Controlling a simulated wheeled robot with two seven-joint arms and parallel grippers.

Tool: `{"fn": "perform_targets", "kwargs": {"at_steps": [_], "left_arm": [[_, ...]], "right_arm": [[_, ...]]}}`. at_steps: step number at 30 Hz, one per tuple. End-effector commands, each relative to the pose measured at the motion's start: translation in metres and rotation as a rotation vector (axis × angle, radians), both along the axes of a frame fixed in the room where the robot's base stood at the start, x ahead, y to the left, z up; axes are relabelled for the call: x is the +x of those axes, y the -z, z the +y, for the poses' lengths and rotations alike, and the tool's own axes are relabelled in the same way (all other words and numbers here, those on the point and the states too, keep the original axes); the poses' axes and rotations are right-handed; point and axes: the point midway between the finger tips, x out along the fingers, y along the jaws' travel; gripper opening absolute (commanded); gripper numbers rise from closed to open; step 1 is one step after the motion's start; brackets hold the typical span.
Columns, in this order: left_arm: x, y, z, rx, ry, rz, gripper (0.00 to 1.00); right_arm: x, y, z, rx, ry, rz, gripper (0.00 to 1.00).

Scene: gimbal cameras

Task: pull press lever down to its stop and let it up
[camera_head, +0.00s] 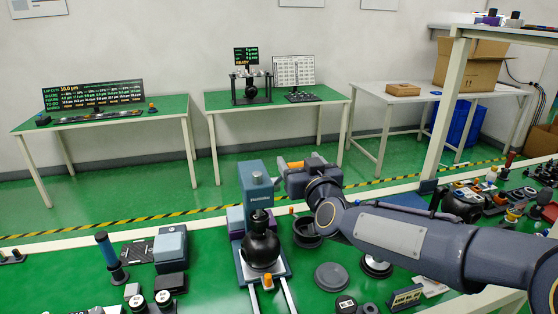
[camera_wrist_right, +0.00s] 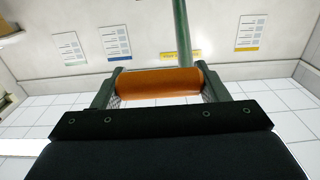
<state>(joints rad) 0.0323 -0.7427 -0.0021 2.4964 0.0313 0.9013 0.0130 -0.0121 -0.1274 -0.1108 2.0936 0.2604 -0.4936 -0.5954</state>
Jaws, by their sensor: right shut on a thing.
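The press (camera_head: 256,185) stands on the green bench in the middle of the head view, a blue-grey upright body with a black round part (camera_head: 260,247) low on its front. My right gripper (camera_head: 291,165) is at the upper right of the press, level with its top. It is shut on the lever's orange grip (camera_head: 316,161). In the right wrist view the orange grip (camera_wrist_right: 160,84) lies crosswise between the two fingers. The lever's arm is mostly hidden in the head view. My left gripper is not in view.
A dark open bowl (camera_head: 307,232), a grey disc (camera_head: 331,276) and small parts lie right of the press, below my right arm. A blue-handled tool (camera_head: 107,252) and a grey box (camera_head: 170,245) stand left. Free green surface lies at the front left.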

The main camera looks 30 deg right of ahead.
Motion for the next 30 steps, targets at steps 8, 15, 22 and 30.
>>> {"fn": "perform_targets", "kwargs": {"at_steps": [8, 15, 22, 30], "left_arm": [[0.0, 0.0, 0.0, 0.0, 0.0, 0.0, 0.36], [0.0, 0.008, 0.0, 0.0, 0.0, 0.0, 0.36], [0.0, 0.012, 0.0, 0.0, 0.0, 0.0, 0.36], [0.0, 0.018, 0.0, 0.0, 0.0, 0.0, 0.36]], "right_arm": [[-0.001, -0.001, 0.0, -0.001, 0.001, -0.003, 0.4], [-0.008, 0.009, 0.001, 0.0, 0.001, -0.004, 0.4], [-0.013, 0.014, 0.003, 0.0, 0.001, -0.002, 0.4], [-0.02, 0.024, 0.004, 0.001, 0.001, 0.004, 0.4]]}}
